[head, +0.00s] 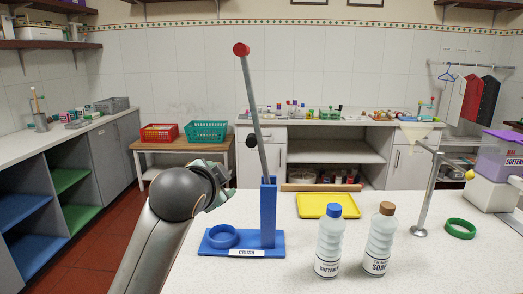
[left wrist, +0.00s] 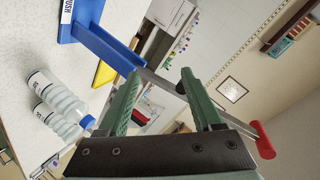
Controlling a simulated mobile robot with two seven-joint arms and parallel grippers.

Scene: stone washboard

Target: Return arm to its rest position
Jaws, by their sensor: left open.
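My left arm comes in from the lower left in the head view. Its gripper (head: 216,187) is beside and left of the blue lever stand (head: 268,215), partly hidden by my wrist. In the left wrist view the green fingers (left wrist: 160,73) are apart with nothing held between them. The grey lever rod (head: 255,115) with a red knob (head: 241,49) rises from the stand, tilted to the left. In the left wrist view the rod passes beyond the fingers, and the red knob (left wrist: 263,140) shows at right. My right gripper is not in view.
A blue ring (head: 221,237) is on the stand's base. A blue-capped bottle (head: 329,245) and a brown-capped bottle (head: 378,243) stand upright to the right. Behind them are a yellow tray (head: 325,205) and a metal post (head: 430,195). A green ring (head: 460,228) lies at right.

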